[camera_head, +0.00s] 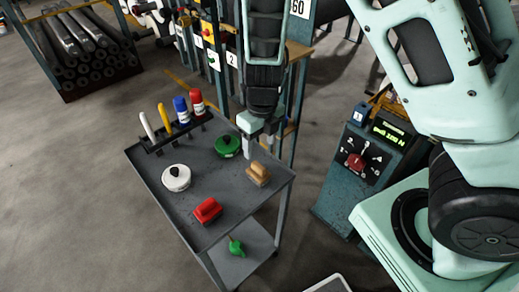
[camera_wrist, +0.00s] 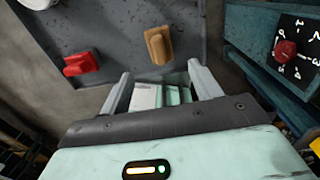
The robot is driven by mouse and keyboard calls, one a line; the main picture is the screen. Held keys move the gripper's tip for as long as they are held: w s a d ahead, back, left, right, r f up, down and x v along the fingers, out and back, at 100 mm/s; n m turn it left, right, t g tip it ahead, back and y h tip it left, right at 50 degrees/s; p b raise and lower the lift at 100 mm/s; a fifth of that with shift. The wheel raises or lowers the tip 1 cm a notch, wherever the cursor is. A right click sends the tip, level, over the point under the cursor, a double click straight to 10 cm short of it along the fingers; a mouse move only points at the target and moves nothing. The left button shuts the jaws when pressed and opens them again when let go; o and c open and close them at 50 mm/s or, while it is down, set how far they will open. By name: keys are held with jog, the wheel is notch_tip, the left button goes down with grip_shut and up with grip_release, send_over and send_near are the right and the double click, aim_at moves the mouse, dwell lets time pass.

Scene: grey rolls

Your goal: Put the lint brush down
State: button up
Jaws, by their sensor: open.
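A tan brush-like block with a raised grip (camera_head: 258,173) rests on the grey cart top (camera_head: 200,155) near its right corner. It also shows in the wrist view (camera_wrist: 158,45), beyond my fingertips. A similar red block with a grip (camera_head: 208,209) lies at the cart's front edge and also shows in the wrist view (camera_wrist: 80,64). I cannot tell for certain which of the two is the lint brush. My gripper (camera_head: 257,147) is open, just behind the tan block and apart from it. The wrist view shows my spread fingers (camera_wrist: 160,78) with nothing held between them.
A white round lidded item (camera_head: 176,177) and a green round item (camera_head: 228,145) stand on the cart. A rack of several upright markers (camera_head: 174,133) lines its left back edge. A green item (camera_head: 236,247) lies on the lower shelf. A control box (camera_head: 362,160) stands at right.

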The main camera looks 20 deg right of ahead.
jog(key=shift+a+r, duration=0.1)
jog(key=shift+r, duration=0.3)
jog(key=s+a+r+m, duration=0.3)
jog(key=s+r+m, duration=0.4)
jog(key=m, duration=0.9)
jog(key=s+a+r+m, duration=0.3)
jog(key=s+r+m, duration=0.5)
jog(key=s+m, duration=0.5)
jog(key=m, duration=0.2)
jog(key=shift+a+r+m, duration=0.25)
jog(key=shift+m, duration=0.15)
